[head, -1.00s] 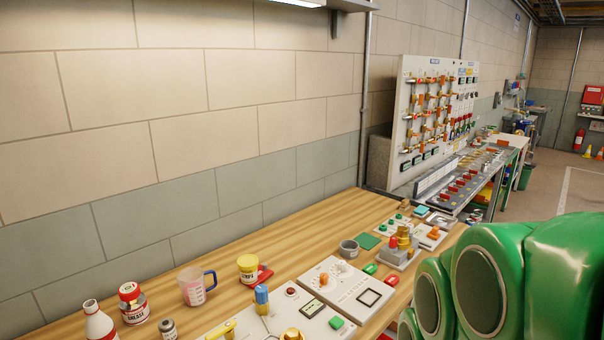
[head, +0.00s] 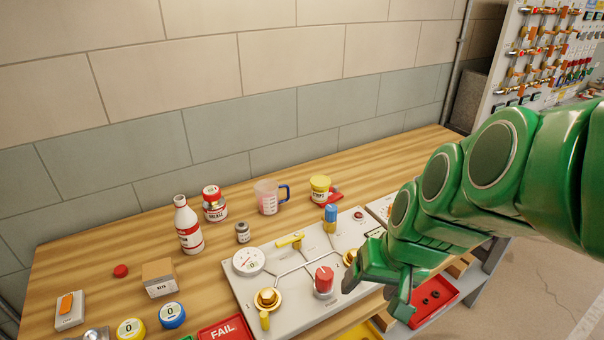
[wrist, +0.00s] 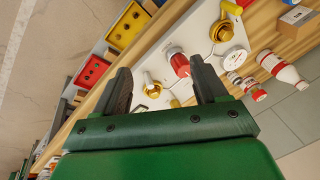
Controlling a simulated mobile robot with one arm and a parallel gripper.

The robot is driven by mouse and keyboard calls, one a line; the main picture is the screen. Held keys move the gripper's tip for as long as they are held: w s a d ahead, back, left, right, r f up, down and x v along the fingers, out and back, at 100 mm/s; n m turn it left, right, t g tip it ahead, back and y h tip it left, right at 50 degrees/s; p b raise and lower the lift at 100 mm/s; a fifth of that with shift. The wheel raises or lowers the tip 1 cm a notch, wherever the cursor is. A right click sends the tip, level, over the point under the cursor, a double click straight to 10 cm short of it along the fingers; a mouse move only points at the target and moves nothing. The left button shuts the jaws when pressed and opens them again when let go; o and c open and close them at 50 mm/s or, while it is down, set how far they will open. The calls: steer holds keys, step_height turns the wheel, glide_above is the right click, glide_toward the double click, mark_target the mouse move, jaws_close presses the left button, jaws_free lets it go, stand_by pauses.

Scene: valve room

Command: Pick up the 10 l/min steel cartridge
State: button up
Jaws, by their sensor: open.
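My gripper (head: 376,294) is open and empty, over the right front part of a grey test panel (head: 290,258). Its two dark fingers (wrist: 164,84) show apart in the wrist view, with part of the panel beyond them. The panel carries a red knob (head: 324,280), a brass fitting with a yellow lever (head: 267,298), a dial gauge (head: 249,262) and a blue-topped valve (head: 330,218). A small grey cylinder with a dark top (head: 243,233) stands behind the panel. I cannot read its label or tell whether it is the 10 l/min steel cartridge.
Behind the panel stand a white bottle (head: 188,228), a grease jar (head: 214,206), a measuring jug (head: 268,198) and a yellow tub (head: 320,189). A box (head: 160,279) stands at left. A red FAIL tray (head: 224,331) and a red tray with holes (head: 436,300) are at the front.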

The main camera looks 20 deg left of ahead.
steer(key=w+a+t+y, duration=0.2)
steer(key=w+a, duration=0.4)
steer(key=a, duration=0.4)
steer(key=w+a+t+y, duration=0.1)
steer(key=w+a+t, duration=0.1)
steer(key=w+a, duration=0.6)
steer(key=m+t+h, duration=0.2)
steer(key=t, duration=0.3)
glide_above(239, 231)
steer(key=s+d, duration=0.1)
steer(key=s, duration=0.1)
step_height(239, 231, down, 7)
steer(key=f+h, duration=0.1)
steer(key=f, duration=0.1)
steer(key=s+f+t+h, duration=0.1)
steer(key=s+a+f+h, duration=0.1)
steer(key=f, duration=0.1)
steer(key=shift+s+f+t, duration=0.1)
steer(key=shift+f+t, duration=0.2)
steer(key=shift+f, duration=0.05)
steer(key=shift+s+f+h, duration=0.15)
steer(key=shift+s+h, duration=0.05)
steer(key=shift+h, duration=0.2)
steer(key=shift+w+d+f, duration=0.1)
steer(key=shift+d+f, duration=0.05)
steer(key=shift+f, duration=0.05)
steer(key=shift+x, duration=3.75)
steer(key=shift+f, duration=0.1)
steer(key=shift+c, duration=0.4)
